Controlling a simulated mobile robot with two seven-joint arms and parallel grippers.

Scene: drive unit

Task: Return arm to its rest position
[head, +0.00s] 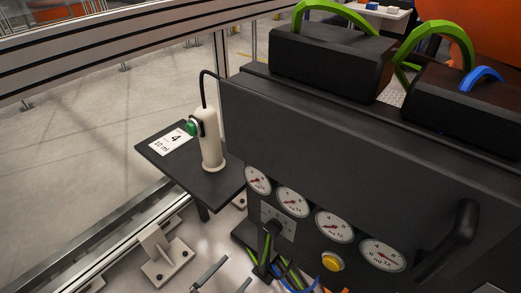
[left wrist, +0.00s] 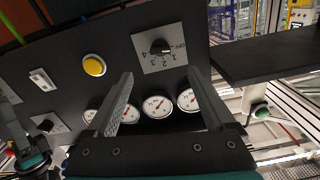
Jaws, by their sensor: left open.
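My left gripper (head: 238,268) shows only as two grey fingers at the bottom edge of the head view, low in front of the dark drive unit (head: 330,150). In the left wrist view the gripper (left wrist: 158,72) has its fingers spread with nothing between them. Beyond the fingertips are the unit's panel, a selector plate (left wrist: 170,47) with a black knob, and a row of round gauges (left wrist: 157,106). I see no contact with them. The rest of my left arm is mostly hidden.
A yellow button (head: 332,262) and a black handle (head: 450,245) are on the panel. A cream handheld device (head: 210,145) with a green button stands on a dark shelf (head: 205,185) beside the unit. Cables hang low near the fingers. A metal rail (head: 110,255) runs at left.

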